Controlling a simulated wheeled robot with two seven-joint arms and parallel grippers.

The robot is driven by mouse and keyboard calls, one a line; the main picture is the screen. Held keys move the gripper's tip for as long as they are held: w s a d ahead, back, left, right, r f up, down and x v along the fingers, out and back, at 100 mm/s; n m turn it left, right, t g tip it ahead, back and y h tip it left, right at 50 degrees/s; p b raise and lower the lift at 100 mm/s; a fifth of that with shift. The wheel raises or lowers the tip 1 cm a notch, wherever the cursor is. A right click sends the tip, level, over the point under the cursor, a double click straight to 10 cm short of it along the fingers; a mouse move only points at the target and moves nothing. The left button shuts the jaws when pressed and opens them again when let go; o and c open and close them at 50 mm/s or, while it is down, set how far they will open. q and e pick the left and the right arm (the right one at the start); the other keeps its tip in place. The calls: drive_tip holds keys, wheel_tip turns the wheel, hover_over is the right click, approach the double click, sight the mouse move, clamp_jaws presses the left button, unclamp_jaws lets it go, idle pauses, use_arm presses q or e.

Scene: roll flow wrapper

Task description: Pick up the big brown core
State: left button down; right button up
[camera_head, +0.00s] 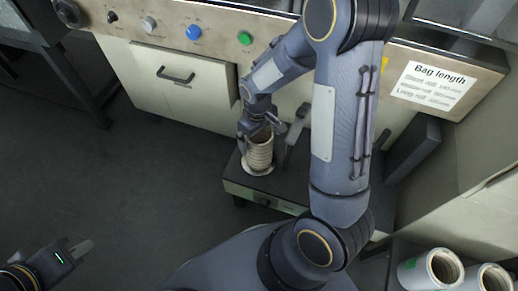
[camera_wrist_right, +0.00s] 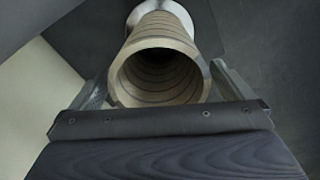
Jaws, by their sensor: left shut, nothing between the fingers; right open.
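The big brown core (camera_head: 259,153) is a hollow, spirally ribbed tube standing upright on a white round base on a low dark platform. In the right wrist view the core (camera_wrist_right: 160,75) shows its open end towards the camera. My right gripper (camera_head: 263,130) is at the top of the core, with its open fingers on either side of it. In the right wrist view the right gripper (camera_wrist_right: 160,90) has one finger left and one right of the core; contact is hard to tell. My left gripper (camera_head: 82,248) is shut and empty at the lower left, far from the core.
The low platform (camera_head: 238,178) stands before a cream machine cabinet (camera_head: 175,90) with a drawer handle and coloured buttons. A grey upright lever (camera_head: 296,125) is just right of the core. White rolls (camera_head: 428,270) stand at the lower right. Dark floor (camera_head: 130,190) is clear on the left.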

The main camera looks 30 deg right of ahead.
sight(258, 141)
wheel_tip(258, 141, down, 3)
drive_tip(key=shift+f+b, duration=0.15)
drive_tip(key=shift+b, duration=0.35)
drive_tip(key=shift+s, duration=0.1)
drive_tip(key=c, duration=1.1)
drive_tip(key=shift+o, duration=0.2)
drive_tip(key=shift+r, duration=0.25)
